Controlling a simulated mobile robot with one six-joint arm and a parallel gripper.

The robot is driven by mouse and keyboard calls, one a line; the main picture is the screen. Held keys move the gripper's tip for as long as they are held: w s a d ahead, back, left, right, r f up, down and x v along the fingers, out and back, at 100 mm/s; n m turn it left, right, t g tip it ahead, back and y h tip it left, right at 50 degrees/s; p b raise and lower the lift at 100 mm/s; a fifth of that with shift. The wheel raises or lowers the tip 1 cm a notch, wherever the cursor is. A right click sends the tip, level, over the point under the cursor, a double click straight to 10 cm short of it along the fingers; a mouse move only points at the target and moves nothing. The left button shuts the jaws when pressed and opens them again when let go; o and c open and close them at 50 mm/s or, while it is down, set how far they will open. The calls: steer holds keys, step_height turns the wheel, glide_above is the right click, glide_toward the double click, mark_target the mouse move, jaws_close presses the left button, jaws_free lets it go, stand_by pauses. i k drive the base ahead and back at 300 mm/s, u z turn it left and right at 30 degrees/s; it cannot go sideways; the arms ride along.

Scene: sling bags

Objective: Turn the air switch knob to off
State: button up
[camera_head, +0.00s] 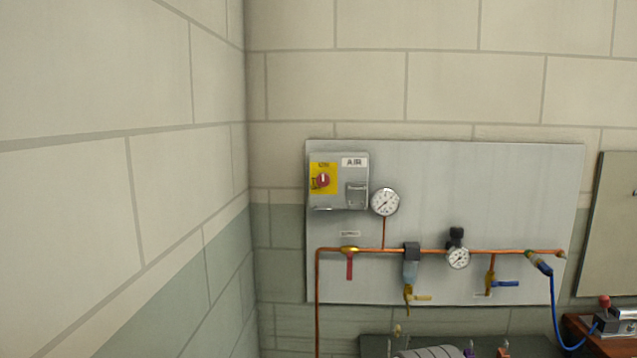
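The air switch box (339,195) is a grey box at the upper left of a grey wall panel, with a label reading AIR at its top right. The air switch knob (323,181) is a small red knob on a yellow plate on the box's left half. My gripper is not in view.
The wall panel (480,190) carries a copper pipe (385,250), a round gauge (385,202), a red-handled valve (349,265), a regulator with gauge (458,257) and a blue hose (553,305). A plain wall stands at left. Equipment stands along the bottom right.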

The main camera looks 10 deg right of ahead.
mark_target(324, 180)
steer(key=u, duration=0.05)
steer(key=i, duration=1)
steer(key=z, duration=0.05)
